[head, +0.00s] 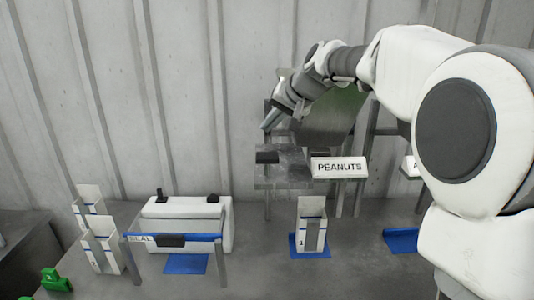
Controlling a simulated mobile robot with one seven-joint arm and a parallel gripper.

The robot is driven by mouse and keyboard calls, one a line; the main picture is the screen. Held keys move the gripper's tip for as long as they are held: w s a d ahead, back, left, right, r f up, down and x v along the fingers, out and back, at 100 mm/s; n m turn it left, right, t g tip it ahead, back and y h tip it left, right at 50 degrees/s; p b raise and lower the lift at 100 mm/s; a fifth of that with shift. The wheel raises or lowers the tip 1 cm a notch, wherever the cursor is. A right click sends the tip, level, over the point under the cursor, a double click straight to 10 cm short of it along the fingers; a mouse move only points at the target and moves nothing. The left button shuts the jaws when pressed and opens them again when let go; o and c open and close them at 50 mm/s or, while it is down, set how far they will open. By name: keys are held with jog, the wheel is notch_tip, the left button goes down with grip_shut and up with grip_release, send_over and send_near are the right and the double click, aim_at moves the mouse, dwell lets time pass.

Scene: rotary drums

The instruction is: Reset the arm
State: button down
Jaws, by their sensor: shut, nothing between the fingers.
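My arm reaches in from the right in the head view and bends over toward the middle. My gripper (270,125) is at its end, pointing down and left. It is shut and empty, in the air in front of the dispenser stand with the PEANUTS sign (339,167). My forearm hides part of a green drum (335,115) on that stand.
A white carton (312,228) stands on a blue mat (311,252) below the sign. Two cartons (98,250) stand at the left beside a white sealing machine (187,212). Green objects (56,280) lie front left. Another blue mat (401,240) is at the right, partly behind my arm.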

jog(key=s+d+f+h, duration=0.1)
jog(key=s+d+f, duration=0.2)
jog(key=s, duration=0.9)
jog(key=s+d+f+n+g+h, duration=0.1)
jog(key=s+d+f, duration=0.3)
jog(key=s, duration=0.8)
jog(key=s+d+f+h, duration=0.3)
jog(key=s+d+f, duration=0.1)
jog(key=s, duration=0.8)
jog(key=shift+d+n+g, duration=0.4)
jog(key=shift+d, duration=0.1)
dwell(0.3)
